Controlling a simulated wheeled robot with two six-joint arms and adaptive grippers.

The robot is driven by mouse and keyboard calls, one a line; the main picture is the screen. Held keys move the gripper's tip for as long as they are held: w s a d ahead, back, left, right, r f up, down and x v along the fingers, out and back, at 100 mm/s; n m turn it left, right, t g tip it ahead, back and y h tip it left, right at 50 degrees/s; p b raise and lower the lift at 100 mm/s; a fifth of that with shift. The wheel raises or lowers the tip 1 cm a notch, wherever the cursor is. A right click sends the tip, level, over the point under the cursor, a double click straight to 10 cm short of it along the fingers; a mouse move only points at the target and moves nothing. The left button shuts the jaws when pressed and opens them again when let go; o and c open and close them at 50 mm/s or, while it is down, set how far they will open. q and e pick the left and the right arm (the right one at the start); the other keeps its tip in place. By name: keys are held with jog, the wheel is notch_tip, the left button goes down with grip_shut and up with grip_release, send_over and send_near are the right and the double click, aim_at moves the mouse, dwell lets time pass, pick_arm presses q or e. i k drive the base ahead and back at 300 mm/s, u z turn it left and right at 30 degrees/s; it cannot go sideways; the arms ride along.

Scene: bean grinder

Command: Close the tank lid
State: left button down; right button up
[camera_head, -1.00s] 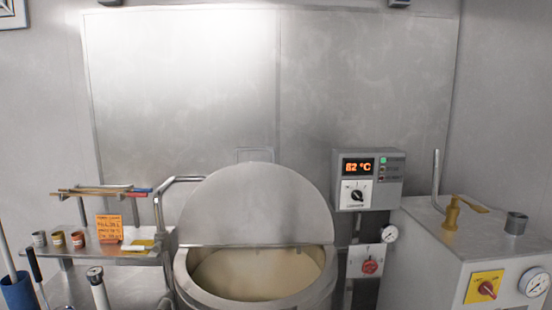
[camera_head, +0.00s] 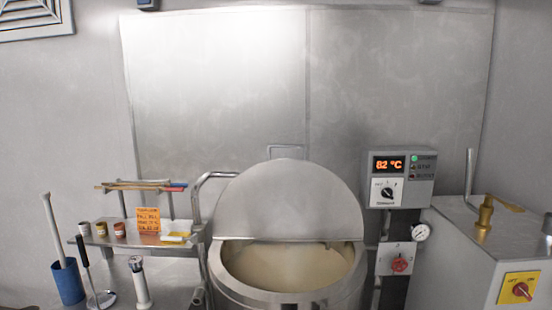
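The tank (camera_head: 289,298) is a round steel vessel at the lower middle of the head view, with pale beige contents visible inside. Its lid (camera_head: 284,200) is a grey half-disc hinged across the middle of the tank, and it stands raised, so the front half of the opening is uncovered. A thin handle (camera_head: 286,148) shows above the top edge of the lid. Neither of my grippers is in view.
A control box (camera_head: 400,178) reading 82 °C, a red knob and a gauge stand right of the tank. A machine with a brass valve (camera_head: 484,214) is farther right. A shelf (camera_head: 120,238) with small cups, a bent pipe (camera_head: 198,195) and a blue container (camera_head: 68,284) are left.

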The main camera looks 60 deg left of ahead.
aim_at(357, 232)
jog(key=k, duration=0.35)
jog(key=u, duration=1.1)
